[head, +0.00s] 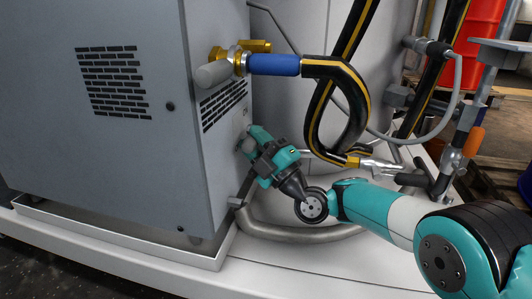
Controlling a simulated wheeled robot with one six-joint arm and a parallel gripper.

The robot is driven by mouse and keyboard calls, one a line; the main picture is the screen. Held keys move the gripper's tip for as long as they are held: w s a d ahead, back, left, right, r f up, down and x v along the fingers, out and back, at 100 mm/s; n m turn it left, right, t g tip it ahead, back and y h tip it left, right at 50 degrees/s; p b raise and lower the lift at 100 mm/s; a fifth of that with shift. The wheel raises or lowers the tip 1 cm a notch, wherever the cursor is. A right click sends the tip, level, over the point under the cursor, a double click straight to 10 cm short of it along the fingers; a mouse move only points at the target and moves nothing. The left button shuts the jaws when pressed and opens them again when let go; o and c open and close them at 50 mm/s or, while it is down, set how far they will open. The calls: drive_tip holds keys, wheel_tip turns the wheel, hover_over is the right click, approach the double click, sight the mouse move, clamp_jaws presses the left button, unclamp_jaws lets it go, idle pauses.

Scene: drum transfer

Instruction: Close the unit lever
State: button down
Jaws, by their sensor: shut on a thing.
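The unit is a large grey cabinet (140,160) at the left in the head view. My teal gripper (250,141) is at the lower part of the cabinet's right side, with its fingers pointing up and left. It is shut on a small grey piece (246,146) close to the cabinet wall, which I take to be the unit lever. The fingers hide most of this piece, so its angle cannot be told.
A black and yellow hose (318,105) loops down just right of my gripper to a metal fitting (380,166). A bent grey pipe (300,234) runs below my arm. A white tank (300,30) stands behind. Pipework with an orange grip (474,142) stands at the right.

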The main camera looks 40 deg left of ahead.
drive_tip(key=shift+s+a+n+g+b, duration=0.15)
drive_tip(key=shift+n+g+b, duration=0.25)
drive_tip(key=shift+n, duration=0.3)
drive_tip(key=c, duration=0.8)
unclamp_jaws()
drive_tip(key=shift+f, duration=0.1)
drive_tip(key=shift+f, duration=0.1)
